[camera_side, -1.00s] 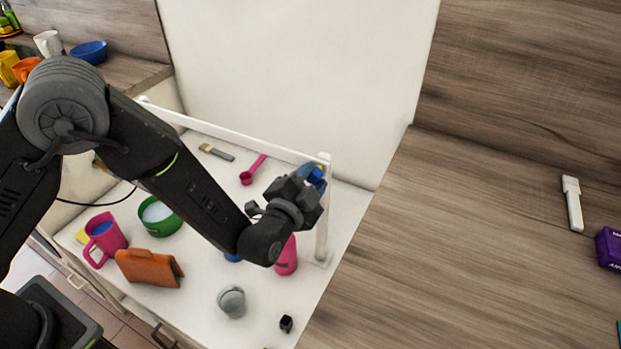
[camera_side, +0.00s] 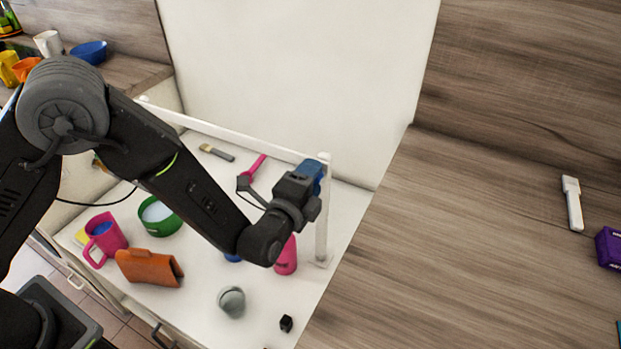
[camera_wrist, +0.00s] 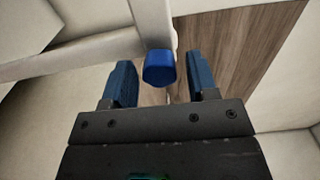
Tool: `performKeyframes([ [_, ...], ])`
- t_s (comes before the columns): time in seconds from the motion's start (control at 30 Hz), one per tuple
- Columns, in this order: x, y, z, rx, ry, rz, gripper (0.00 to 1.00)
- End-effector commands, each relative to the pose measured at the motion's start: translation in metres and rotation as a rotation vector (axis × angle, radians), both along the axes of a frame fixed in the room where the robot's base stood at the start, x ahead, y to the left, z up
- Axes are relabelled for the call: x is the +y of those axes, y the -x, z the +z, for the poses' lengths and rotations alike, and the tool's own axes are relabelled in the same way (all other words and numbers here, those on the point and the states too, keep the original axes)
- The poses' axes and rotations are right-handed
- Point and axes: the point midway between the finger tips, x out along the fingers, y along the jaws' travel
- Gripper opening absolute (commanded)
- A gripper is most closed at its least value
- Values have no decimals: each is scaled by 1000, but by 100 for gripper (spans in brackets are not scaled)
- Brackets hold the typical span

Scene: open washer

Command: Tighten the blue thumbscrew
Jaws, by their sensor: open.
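The blue thumbscrew (camera_wrist: 159,68) sits on the white frame (camera_wrist: 152,25) near its corner, in the wrist view. My gripper (camera_wrist: 163,75) is open, with one blue finger on each side of the thumbscrew. In the side view my gripper (camera_side: 312,172) is at the top of the frame's right post (camera_side: 323,225). There my wrist and fingers hide the thumbscrew.
A pink scoop (camera_side: 254,171) lies behind my wrist. The wooden surface at right is mostly clear.

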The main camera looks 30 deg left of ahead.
Motion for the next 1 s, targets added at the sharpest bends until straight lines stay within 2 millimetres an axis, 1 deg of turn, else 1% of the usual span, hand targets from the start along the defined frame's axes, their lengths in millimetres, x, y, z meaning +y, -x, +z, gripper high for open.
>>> performKeyframes([
  [0.5,-1,53,0,1,1,-1,53],
  [0.63,0,59,0,0,0,-1,53],
  [0.9,0,60,0,0,1,-1,53],
  [1.0,-1,63,0,0,1,-2,53],
])
